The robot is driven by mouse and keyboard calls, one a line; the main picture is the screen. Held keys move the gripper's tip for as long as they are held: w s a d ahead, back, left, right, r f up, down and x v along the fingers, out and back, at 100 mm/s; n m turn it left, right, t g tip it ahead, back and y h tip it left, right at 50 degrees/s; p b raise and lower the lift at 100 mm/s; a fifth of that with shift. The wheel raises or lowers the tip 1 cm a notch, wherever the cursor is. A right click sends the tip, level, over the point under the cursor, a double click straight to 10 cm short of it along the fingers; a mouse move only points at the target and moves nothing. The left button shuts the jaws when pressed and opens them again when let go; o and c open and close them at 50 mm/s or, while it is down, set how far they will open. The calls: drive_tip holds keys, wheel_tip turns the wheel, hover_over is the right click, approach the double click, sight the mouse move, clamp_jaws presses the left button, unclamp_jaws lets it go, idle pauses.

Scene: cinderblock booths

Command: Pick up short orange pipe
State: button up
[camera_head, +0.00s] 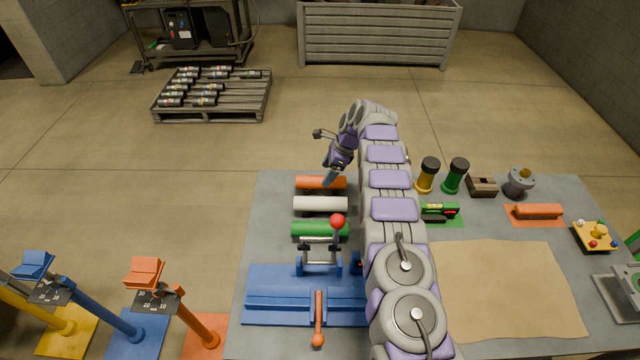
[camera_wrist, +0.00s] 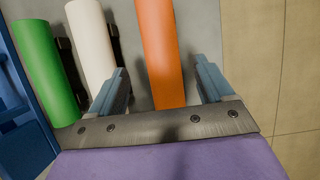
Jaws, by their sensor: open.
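An orange pipe (camera_head: 312,183) lies sideways at the far left of the grey table, the farthest of a row of three pipes. My gripper (camera_head: 330,175) points down over it, hiding a small part of it. In the wrist view the orange pipe (camera_wrist: 160,45) runs between the two fingers of my open gripper (camera_wrist: 160,70), with gaps on both sides. The fingers are not closed on it. How high the fingertips are above the table is hard to tell. A shorter orange piece (camera_head: 538,211) lies on an orange mat at the table's right.
A white pipe (camera_head: 321,204) and a green pipe (camera_head: 318,230) lie parallel beside the orange one; the white pipe (camera_wrist: 92,40) is close to my left finger. A blue fixture (camera_head: 275,295) with a red-knobbed lever stands nearer.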

sight(322, 179)
drive_tip(key=shift+x, duration=0.8)
drive_tip(key=x, duration=0.4)
drive_tip(key=shift+w+b, duration=0.15)
drive_tip(key=shift+b, duration=0.15)
drive_tip(key=shift+c, duration=0.2)
drive_tip(key=shift+d, duration=0.1)
drive_tip(key=c, duration=1.3)
drive_tip(key=shift+r, duration=0.1)
drive_tip(key=r, duration=0.4)
drive_tip(key=r+p, duration=0.1)
drive_tip(key=r, duration=0.4)
drive_tip(key=shift+w+r, duration=0.2)
drive_tip(key=shift+r, duration=0.15)
drive_tip(key=shift+d, duration=0.15)
